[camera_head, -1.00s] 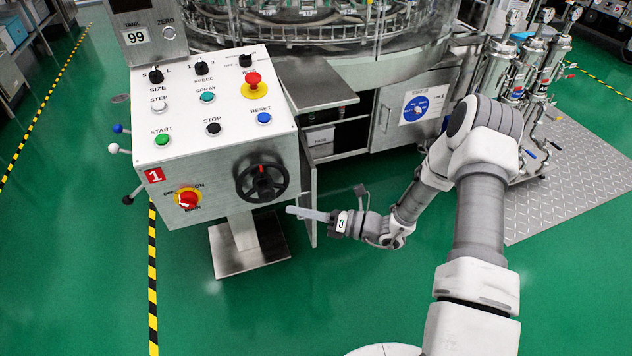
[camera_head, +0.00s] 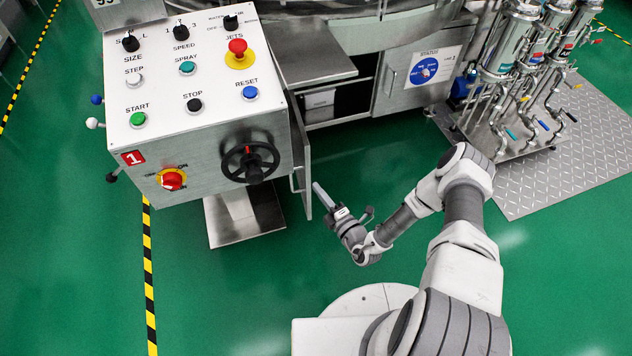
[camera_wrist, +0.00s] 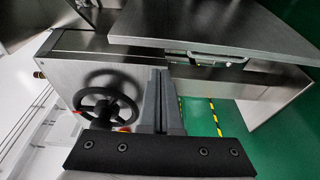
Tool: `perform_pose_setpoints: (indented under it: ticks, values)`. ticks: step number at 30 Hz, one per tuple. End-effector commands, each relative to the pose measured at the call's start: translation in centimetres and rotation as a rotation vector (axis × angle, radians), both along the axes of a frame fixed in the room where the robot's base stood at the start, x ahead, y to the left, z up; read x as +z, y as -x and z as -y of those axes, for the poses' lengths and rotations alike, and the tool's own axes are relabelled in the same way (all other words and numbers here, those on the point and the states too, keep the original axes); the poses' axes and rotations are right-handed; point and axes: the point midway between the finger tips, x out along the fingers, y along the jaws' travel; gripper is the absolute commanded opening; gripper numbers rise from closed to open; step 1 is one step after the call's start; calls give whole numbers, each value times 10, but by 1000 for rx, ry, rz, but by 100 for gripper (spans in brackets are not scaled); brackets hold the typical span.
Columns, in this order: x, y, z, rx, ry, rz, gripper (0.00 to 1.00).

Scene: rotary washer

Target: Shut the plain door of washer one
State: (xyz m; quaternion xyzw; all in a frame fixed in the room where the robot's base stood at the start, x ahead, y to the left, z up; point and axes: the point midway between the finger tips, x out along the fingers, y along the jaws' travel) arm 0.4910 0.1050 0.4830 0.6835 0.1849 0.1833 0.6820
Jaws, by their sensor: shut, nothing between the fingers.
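The plain door (camera_head: 302,160) of washer one is a grey metal panel. It stands swung open, nearly edge-on in the head view, just right of the control box, with its bar handle (camera_head: 293,182) on the side facing the box. In the wrist view the door (camera_wrist: 230,28) is the flat grey plate at upper right, with the handle (camera_wrist: 205,58) past its edge. My gripper (camera_head: 319,190) is shut and empty, close to the right of the door's outer end; I cannot tell whether it touches. The gripper fingers (camera_wrist: 162,92) also show in the wrist view.
The control box (camera_head: 215,130), with a handwheel (camera_head: 254,164) and a red "1" label, stands left of the door. The open cabinet bay (camera_head: 350,100) lies behind. A closed door with a status sign (camera_head: 425,67) is further right.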

Motion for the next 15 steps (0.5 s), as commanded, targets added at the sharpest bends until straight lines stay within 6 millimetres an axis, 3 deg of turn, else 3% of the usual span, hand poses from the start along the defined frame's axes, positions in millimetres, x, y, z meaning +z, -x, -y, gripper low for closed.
perform_pose_setpoints:
  ticks: [9,15]
  values:
    - [-1,-50,-31,5,2,7,0]
    - [0,-68,-40,4,2,5,0]
